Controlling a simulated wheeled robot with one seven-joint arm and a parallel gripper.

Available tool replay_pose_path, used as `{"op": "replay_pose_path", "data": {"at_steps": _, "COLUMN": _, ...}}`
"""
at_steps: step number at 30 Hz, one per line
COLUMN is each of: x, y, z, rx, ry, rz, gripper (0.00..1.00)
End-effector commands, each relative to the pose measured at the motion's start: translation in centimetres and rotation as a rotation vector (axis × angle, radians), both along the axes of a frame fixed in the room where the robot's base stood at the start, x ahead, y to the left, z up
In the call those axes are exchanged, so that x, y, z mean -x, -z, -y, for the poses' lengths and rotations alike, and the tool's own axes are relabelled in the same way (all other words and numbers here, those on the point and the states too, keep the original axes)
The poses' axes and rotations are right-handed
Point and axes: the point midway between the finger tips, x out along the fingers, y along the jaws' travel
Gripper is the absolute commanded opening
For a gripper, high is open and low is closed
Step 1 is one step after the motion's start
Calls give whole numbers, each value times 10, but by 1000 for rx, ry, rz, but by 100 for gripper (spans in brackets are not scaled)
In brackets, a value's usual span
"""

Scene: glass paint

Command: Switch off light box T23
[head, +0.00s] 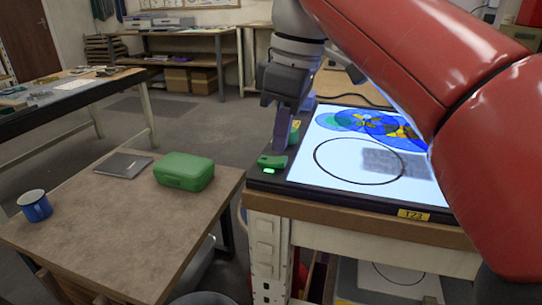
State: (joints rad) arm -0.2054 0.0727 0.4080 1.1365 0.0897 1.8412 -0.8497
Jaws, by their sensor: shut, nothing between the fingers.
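Light box T23 (413,214) lies on a wooden-topped bench and carries a yellow label on its front edge. Its panel (330,184) glows white, with a black circle outline and blue, green and yellow pieces on it. A green switch (272,162) sits at its left front corner, with a lit green light (269,171) just below it. My gripper (281,148) points down right behind the switch, fingers shut and empty. I cannot tell whether the fingertips touch the switch. A second green part (295,134) shows partly behind the fingers.
My red arm covers the right side of the box. To the left, a lower wooden table (120,220) bears a green case (184,171), a grey notebook (123,164) and a blue mug (35,205). More worktables stand behind.

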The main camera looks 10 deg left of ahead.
Motion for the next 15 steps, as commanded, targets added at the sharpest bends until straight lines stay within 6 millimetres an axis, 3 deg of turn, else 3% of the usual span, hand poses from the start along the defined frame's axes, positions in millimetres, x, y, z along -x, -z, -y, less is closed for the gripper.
{"op": "replay_pose_path", "data": {"at_steps": 15, "x": 0, "y": 7, "z": 0, "rx": 0, "ry": 0, "rz": 0, "gripper": 0}}
